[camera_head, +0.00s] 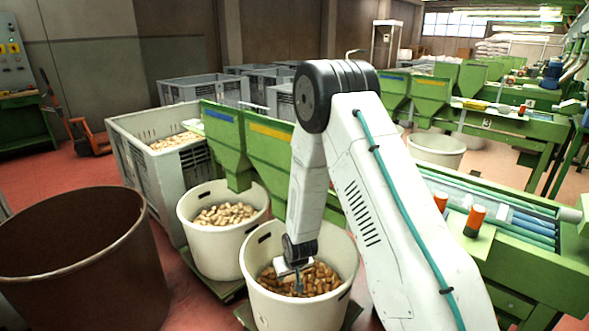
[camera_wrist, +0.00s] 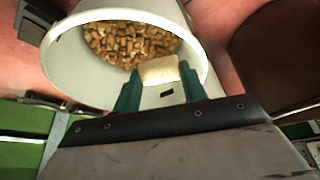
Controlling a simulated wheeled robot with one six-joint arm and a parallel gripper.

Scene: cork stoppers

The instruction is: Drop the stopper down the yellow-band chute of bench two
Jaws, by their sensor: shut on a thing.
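My gripper (camera_head: 298,284) points down at the mouth of the front white bin (camera_head: 256,247), which holds brown stoppers. In the wrist view the gripper's teal fingers (camera_wrist: 158,84) are shut on a pale cork stopper (camera_wrist: 159,70), held over the bin of loose stoppers. The held stopper is too small to make out in the head view. A green chute with a yellow band (camera_head: 270,135) stands behind the bin, partly hidden by my arm. Another yellow-band chute (camera_head: 432,92) is farther back on the right.
Blue-band chutes stand beside the yellow-band ones, one near (camera_head: 222,135) and one far (camera_head: 394,88). A second white bin of stoppers (camera_head: 212,249), a grey crate (camera_head: 187,180) and a large brown tub (camera_head: 80,262) stand at the left. Orange-topped posts (camera_head: 474,220) are at the right.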

